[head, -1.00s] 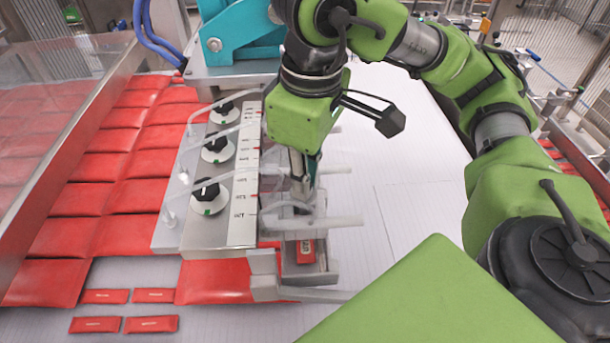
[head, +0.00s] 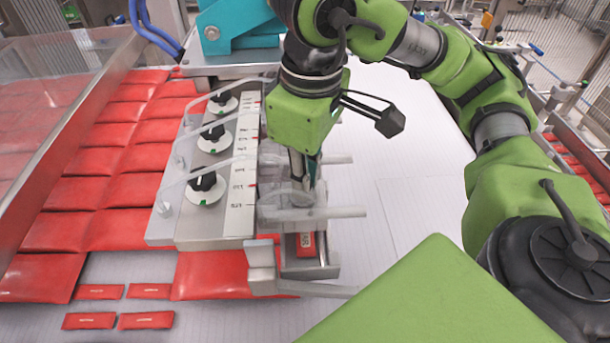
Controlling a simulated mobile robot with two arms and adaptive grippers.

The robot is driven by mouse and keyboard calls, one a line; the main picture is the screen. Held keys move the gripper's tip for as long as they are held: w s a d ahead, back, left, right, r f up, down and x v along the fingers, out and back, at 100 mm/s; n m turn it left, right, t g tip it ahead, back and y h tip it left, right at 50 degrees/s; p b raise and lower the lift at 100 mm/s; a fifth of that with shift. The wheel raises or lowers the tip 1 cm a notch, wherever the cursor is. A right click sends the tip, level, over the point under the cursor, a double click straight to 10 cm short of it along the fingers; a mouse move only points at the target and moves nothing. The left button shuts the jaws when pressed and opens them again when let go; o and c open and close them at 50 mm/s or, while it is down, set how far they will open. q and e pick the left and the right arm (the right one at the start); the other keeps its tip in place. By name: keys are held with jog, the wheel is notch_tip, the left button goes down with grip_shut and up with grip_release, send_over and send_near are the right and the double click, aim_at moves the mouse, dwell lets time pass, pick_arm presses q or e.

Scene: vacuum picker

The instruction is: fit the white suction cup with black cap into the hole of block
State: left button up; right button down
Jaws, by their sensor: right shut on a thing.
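The metal block (head: 215,237) stands left of centre, with several clear tubes across it. Three white discs with black caps sit along its top: far (head: 222,103), middle (head: 215,140) and near (head: 205,188). My right gripper (head: 305,170) points down just right of the block's numbered white scale (head: 242,195). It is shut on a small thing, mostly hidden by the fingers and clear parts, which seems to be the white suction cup. I cannot make out its cap or the hole. My left gripper is not in view.
Red packets (head: 55,222) cover the belt on the left. A small red packet (head: 305,243) lies in a metal channel (head: 318,270) below my right gripper. Several loose small packets (head: 147,320) lie at the front left. The white surface (head: 410,160) on the right is bare.

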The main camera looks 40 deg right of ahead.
jog(key=shift+f, duration=0.1)
jog(key=c, duration=2)
grip_release()
jog(key=shift+s+r, duration=0.2)
jog(key=shift+r, duration=2.8)
jog(key=shift+s+r, duration=0.2)
jog(key=shift+r, duration=2.8)
